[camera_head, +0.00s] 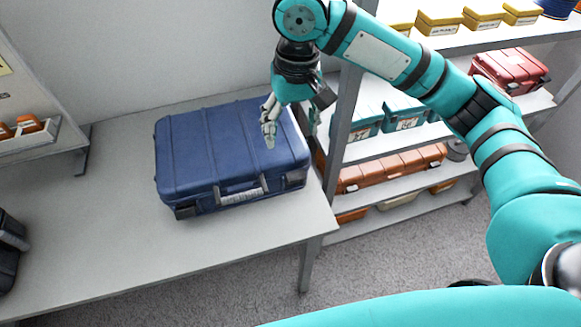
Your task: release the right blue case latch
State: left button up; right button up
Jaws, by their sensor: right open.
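The blue case (190,150) lies closed on the grey table, its front side facing me. A pale handle (242,196) sits at the middle of its front. A small pale latch (264,184) shows just right of the handle, and another (217,194) just left of it; whether they are fastened is too small to tell. My right gripper (269,133) points down over the right part of the case lid. It is open with nothing seen between its fingers, above and behind the right latch. I cannot tell whether it touches the lid. My left gripper is out of view.
The grey table (110,240) is bare in front of the case. A black case (8,248) is at the left edge. A rack (40,140) with orange items stands at the back left. A shelf unit (345,125) with teal, orange and red cases stands close on the right.

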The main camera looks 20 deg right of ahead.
aim_at(297, 178)
jog(key=shift+h, duration=0.3)
jog(key=f, duration=0.5)
jog(key=d+f, duration=0.1)
jog(key=f, duration=1)
jog(key=shift+d+f, duration=0.15)
jog(key=shift+d, duration=0.05)
